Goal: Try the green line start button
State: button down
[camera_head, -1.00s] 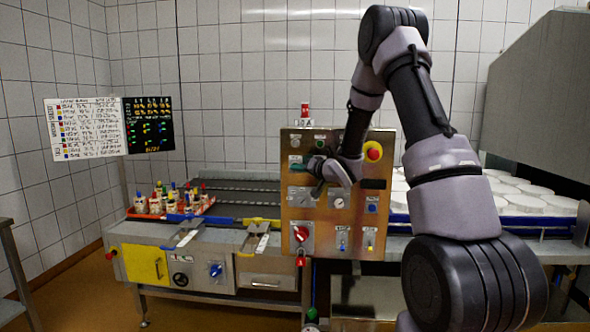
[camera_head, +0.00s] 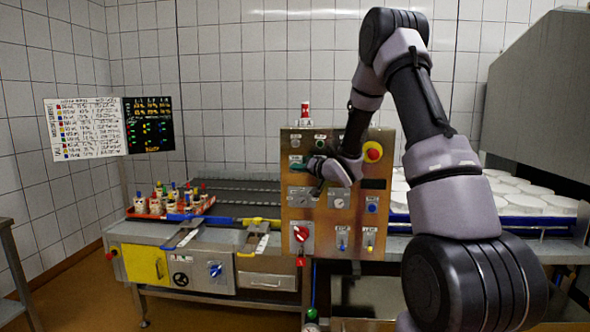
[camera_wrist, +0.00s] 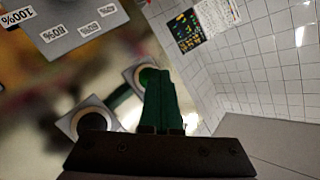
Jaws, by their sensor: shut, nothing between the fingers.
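The control panel (camera_head: 335,215) stands upright in the middle of the head view. My gripper (camera_head: 296,168) is at its upper left part, with its green fingers pointing left. In the wrist view my gripper (camera_wrist: 158,72) is shut and empty. A green button (camera_wrist: 148,77) on a grey square plate shows right behind the fingertips, partly covered by them. I cannot tell whether the fingertips touch it. In the head view my fingers and wrist hide part of this area of the panel.
A red emergency knob (camera_head: 373,151) on yellow sits right of my wrist. A red rotary switch (camera_head: 301,233) is lower on the panel. A dark round control (camera_wrist: 90,121) shows beside the green button. Bottles in a red tray (camera_head: 154,215) stand left; white moulds (camera_head: 530,203) lie right.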

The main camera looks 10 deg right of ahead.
jog(key=shift+s+a, duration=0.25)
jog(key=shift+s, duration=0.6)
jog(key=s, duration=0.1)
jog(key=s+a, duration=0.1)
jog(key=s, duration=0.2)
jog(key=shift+s+a, duration=0.3)
jog(key=shift+s, duration=0.1)
jog(key=shift+r, duration=0.1)
jog(key=s+d+r+m+g+h, duration=0.2)
jog(key=s+d+r+h, duration=0.6)
jog(key=s+r, duration=0.4)
jog(key=s+a+r+g+y, duration=0.1)
jog(key=s+g, duration=0.1)
jog(key=s, duration=1.1)
jog(key=s+a+r+g+y, duration=0.1)
jog(key=s+g, duration=0.2)
jog(key=s, duration=1)
jog(key=shift+a+r+y, duration=0.25)
jog(key=shift+a+y, duration=0.05)
jog(key=shift+a, duration=0.05)
